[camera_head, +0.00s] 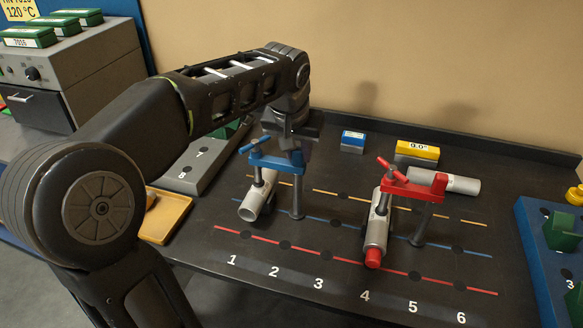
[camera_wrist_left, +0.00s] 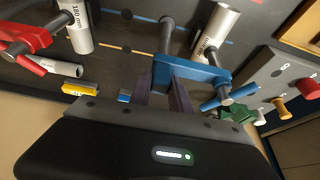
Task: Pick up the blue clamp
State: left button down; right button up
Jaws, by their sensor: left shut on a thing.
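The blue clamp (camera_head: 275,163) stands upright on the dark table, its grey post on the right. Its screw side is over a short grey tube (camera_head: 252,203). My left gripper (camera_head: 297,156) reaches down from above and is shut on the clamp's blue bar near the post. In the left wrist view the two fingers (camera_wrist_left: 167,88) meet the blue bar of the clamp (camera_wrist_left: 205,74). The finger contact is partly hidden in the head view. I cannot tell whether the post touches the table. My right gripper is not in view.
A red clamp (camera_head: 411,188) stands over another grey tube (camera_head: 376,236) to the right. A yellow block (camera_head: 417,150), a blue block (camera_head: 353,141) and a lying tube (camera_head: 430,180) are behind. A blue rack (camera_head: 540,245) stands at the right edge. The numbered front strip is mostly clear.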

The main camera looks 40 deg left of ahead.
pick_arm(q)
jog(key=shift+w+r, duration=0.1)
jog(key=shift+r, duration=0.1)
notch_tip(320, 180, up, 10)
jog(key=shift+f, duration=0.1)
dwell(1.1)
